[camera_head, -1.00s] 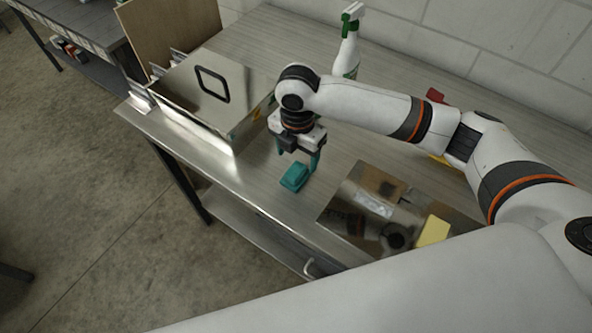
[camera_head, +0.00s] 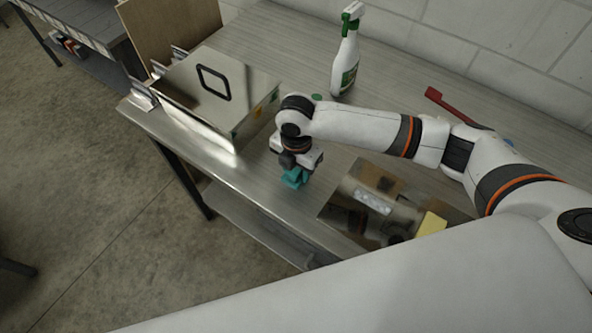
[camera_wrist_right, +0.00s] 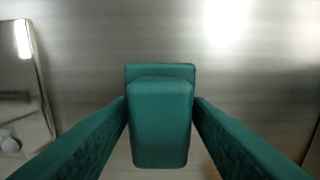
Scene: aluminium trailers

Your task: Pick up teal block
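The teal block (camera_wrist_right: 160,125) lies on the metal-topped bench. It is stepped, with a wider base behind a narrower raised part. My right gripper (camera_head: 294,178) is down at the block (camera_head: 292,184). In the right wrist view its two teal fingers (camera_wrist_right: 160,103) come in from both sides, and their tips meet the block's sides with no clear gap. The gripper looks shut on the block. In the head view the fingers and block merge in colour, so their edges are hard to separate. My left gripper is not in view.
A shiny metal case (camera_head: 205,92) with a black handle stands left of the gripper. A reflective panel (camera_head: 345,205) with a yellow item (camera_head: 432,224) lies to the right. A spray bottle (camera_head: 346,62) and a red-handled tool (camera_head: 450,105) are farther back. The bench's front edge is close.

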